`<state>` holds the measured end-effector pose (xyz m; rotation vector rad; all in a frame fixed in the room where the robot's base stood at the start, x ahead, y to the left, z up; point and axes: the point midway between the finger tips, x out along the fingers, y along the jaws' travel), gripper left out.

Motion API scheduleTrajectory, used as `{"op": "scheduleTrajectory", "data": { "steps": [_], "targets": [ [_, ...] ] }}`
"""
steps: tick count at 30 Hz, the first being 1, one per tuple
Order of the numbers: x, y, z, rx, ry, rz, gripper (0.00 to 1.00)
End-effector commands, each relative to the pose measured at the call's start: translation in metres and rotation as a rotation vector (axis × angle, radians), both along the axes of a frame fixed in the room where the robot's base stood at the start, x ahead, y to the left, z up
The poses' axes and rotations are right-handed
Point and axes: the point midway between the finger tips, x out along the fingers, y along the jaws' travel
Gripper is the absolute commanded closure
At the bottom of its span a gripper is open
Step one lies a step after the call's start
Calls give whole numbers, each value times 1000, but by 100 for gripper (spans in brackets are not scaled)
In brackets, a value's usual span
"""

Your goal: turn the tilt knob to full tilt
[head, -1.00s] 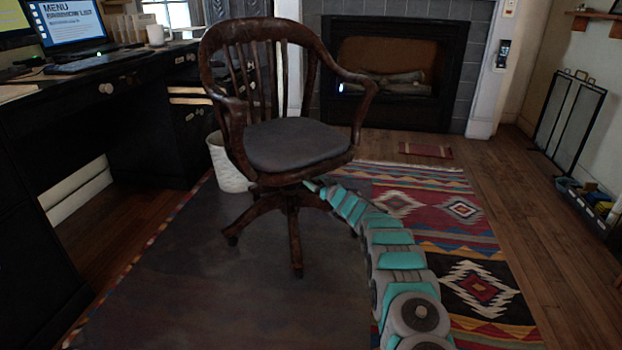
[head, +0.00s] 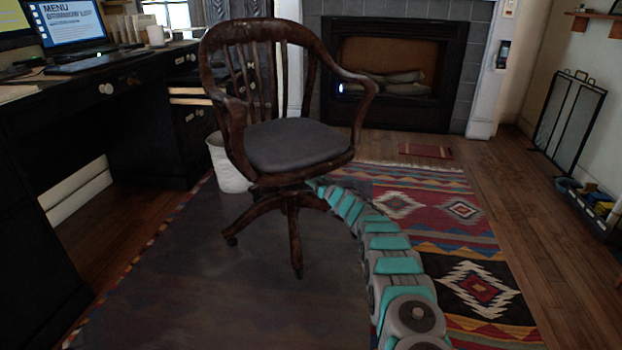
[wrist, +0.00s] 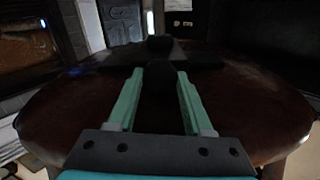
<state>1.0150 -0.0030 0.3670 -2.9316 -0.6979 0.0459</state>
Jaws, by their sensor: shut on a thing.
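The brown wooden swivel chair (head: 293,230) with a dark grey seat pad (head: 297,146) stands upright on the dark mat. My teal and grey arm runs along the floor from the lower right and ends under the seat, where the chair hides its tip in the head view. In the wrist view the underside of the wooden seat (wrist: 240,105) fills the middle. My gripper (wrist: 159,75) has its two green fingers on either side of a dark rounded knob (wrist: 158,82) and is shut on it. A dark mechanism (wrist: 200,55) lies beyond the knob. The knob's turn angle cannot be read.
A black desk (head: 150,85) is at the left, with a white bin (head: 229,172) behind the chair. A fireplace (head: 390,75) is at the back. The patterned rug (head: 455,235) and wood floor at the right are mostly clear.

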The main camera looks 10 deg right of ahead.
Motion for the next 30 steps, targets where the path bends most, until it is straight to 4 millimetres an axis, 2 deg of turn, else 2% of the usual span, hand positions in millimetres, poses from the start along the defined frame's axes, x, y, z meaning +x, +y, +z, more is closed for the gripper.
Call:
{"op": "scheduleTrajectory", "data": {
  "steps": [2,10,20,30],
  "targets": [
    [0,0,0,0,0,0,70],
    [0,0,0,0,0,0,100],
    [0,0,0,-32,-16,0,100],
    [0,0,0,-224,-113,0,100]
  ]
}}
